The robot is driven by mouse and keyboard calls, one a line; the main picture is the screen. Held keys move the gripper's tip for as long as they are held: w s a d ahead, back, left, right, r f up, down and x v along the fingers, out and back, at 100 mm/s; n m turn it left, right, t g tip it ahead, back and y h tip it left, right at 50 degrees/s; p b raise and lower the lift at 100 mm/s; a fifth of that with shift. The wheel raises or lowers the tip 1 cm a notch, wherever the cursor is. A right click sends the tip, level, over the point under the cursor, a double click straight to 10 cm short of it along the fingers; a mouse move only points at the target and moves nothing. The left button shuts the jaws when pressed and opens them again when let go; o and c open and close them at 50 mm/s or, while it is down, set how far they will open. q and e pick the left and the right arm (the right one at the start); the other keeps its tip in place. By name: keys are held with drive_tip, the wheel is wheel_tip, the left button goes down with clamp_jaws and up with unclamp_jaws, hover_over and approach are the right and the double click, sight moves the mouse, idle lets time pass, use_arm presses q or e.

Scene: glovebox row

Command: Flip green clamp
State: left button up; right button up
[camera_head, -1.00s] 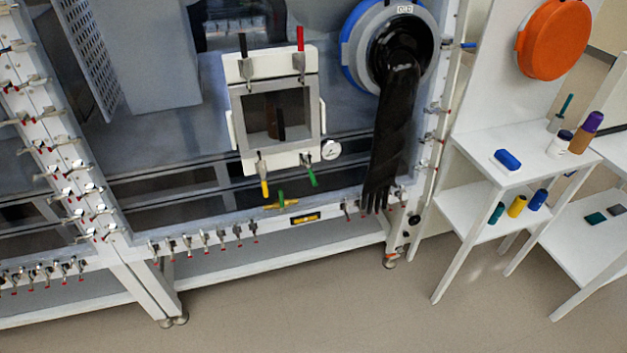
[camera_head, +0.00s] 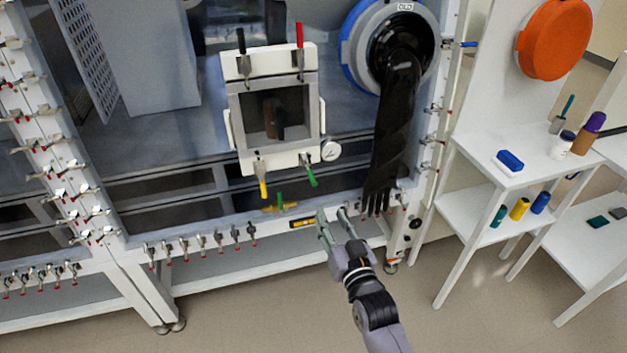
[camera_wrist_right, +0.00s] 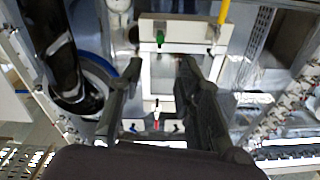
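The green clamp (camera_head: 310,177) is at the lower right corner of the white-framed port door (camera_head: 243,130). Its green handle slants down and to the right. In the right wrist view the green handle (camera_wrist_right: 160,38) shows above the gap between my fingers. My right gripper (camera_head: 332,216) is open and empty, below the green clamp and apart from it. Its two spread fingers also show in the wrist view (camera_wrist_right: 159,66). My left gripper is not in view.
A yellow clamp (camera_head: 262,187) is at the door's lower left, with black (camera_head: 242,42) and red (camera_head: 299,37) ones on top. A gauge (camera_head: 330,150) sits beside the door. A black glove (camera_head: 391,135) hangs to the right. A yellow valve with a green handle (camera_head: 280,207) lies below.

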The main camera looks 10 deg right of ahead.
sight(313, 179)
drive_tip(key=w, duration=0.4)
drive_tip(key=w+a, duration=0.1)
drive_tip(key=w, duration=0.4)
drive_tip(key=w+p, duration=0.1)
drive_tip(key=w, duration=0.4)
drive_tip(key=shift+w+a, duration=0.15)
drive_tip(key=shift+a, duration=0.15)
drive_tip(key=shift+c, duration=0.2)
clamp_jaws()
drive_tip(key=shift+f, duration=0.1)
